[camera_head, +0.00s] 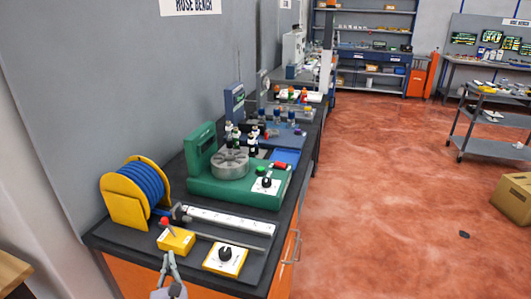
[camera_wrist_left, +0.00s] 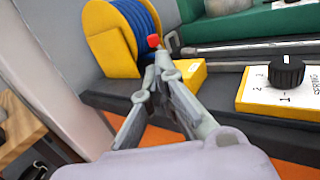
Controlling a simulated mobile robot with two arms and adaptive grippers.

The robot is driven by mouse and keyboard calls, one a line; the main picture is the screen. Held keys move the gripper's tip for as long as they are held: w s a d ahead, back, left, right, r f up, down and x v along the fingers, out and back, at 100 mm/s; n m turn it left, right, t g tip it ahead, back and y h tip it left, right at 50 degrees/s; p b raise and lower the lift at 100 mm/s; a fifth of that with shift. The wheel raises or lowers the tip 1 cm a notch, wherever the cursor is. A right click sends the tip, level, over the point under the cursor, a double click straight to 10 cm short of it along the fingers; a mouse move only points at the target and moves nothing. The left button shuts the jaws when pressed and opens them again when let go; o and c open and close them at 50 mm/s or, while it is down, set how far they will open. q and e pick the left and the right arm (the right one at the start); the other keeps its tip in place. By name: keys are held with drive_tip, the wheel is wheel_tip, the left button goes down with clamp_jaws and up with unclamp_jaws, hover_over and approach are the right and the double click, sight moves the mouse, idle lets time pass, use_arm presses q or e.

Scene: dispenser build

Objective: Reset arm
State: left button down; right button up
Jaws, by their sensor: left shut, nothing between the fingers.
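My left gripper (camera_head: 170,259) is at the front edge of the hose bench (camera_head: 125,256), its fingers together and empty. In the left wrist view the gripper (camera_wrist_left: 158,66) points at a yellow box (camera_wrist_left: 188,74) with a red-tipped lever (camera_wrist_left: 153,41); I cannot tell whether they touch. In the head view the yellow box (camera_head: 176,242) stands just beyond the fingertips. A yellow reel (camera_head: 118,200) with blue hose (camera_head: 146,184) stands behind it on the left. My right gripper is not in view.
A yellow dial box (camera_head: 224,260) with a black knob stands right of the gripper, with a long white ruled strip (camera_head: 222,219) behind it. A green machine (camera_head: 218,187) stands further back. The red floor right of the bench is mostly clear; a cardboard box (camera_head: 514,198) is at the far right.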

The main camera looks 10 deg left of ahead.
use_arm(q)
drive_tip(key=d+r+m+h, duration=0.1)
drive_tip(key=d+m+h, duration=1.05)
drive_tip(key=m, duration=0.55)
drive_tip(key=s+d+f+m+g+h, duration=0.2)
drive_tip(key=s+d+f+m+g, duration=0.35)
drive_tip(key=m, duration=0.55)
drive_tip(key=s+a+f+m+g+y, duration=0.15)
drive_tip(key=s+m+g, duration=0.25)
drive_tip(key=s+m, duration=0.4)
drive_tip(key=s+a+f+m+g+y, duration=0.1)
drive_tip(key=s+f+m+g+y, duration=0.15)
drive_tip(key=s+m, duration=0.65)
drive_tip(key=s+f+n+g, duration=0.2)
drive_tip(key=s+f, duration=0.1)
drive_tip(key=f, duration=2.3)
drive_tip(key=s+a+f+g, duration=0.1)
drive_tip(key=s+a+f, duration=0.1)
drive_tip(key=s+f, duration=1.4)
drive_tip(key=shift+s+a, duration=0.2)
drive_tip(key=shift+s, duration=0.2)
